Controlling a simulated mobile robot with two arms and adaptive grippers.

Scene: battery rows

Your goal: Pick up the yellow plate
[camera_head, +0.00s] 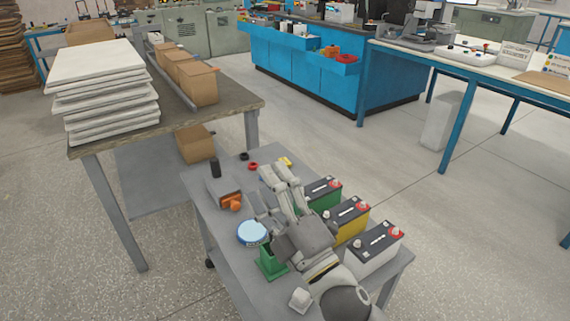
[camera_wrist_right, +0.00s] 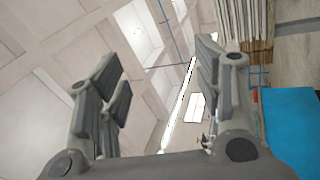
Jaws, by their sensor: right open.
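A small yellow piece (camera_head: 286,162), which looks like the yellow plate, lies near the far edge of the grey cart top (camera_head: 225,168). It is partly hidden by my right gripper. My right gripper (camera_head: 268,188) is above the cart, its fingers reaching toward the far side, apart and empty. In the right wrist view the gripper (camera_wrist_right: 160,90) is open, with nothing between its fingers. The yellow plate does not show in the wrist view. My left gripper is not seen.
Green (camera_head: 322,195), yellow (camera_head: 347,222) and white (camera_head: 374,250) batteries stand along the cart's right side. A blue-topped round item (camera_head: 252,232), an orange-and-grey item (camera_head: 231,203) and small red and black rings stand left. A table with white slabs (camera_head: 100,80) stands behind-left.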

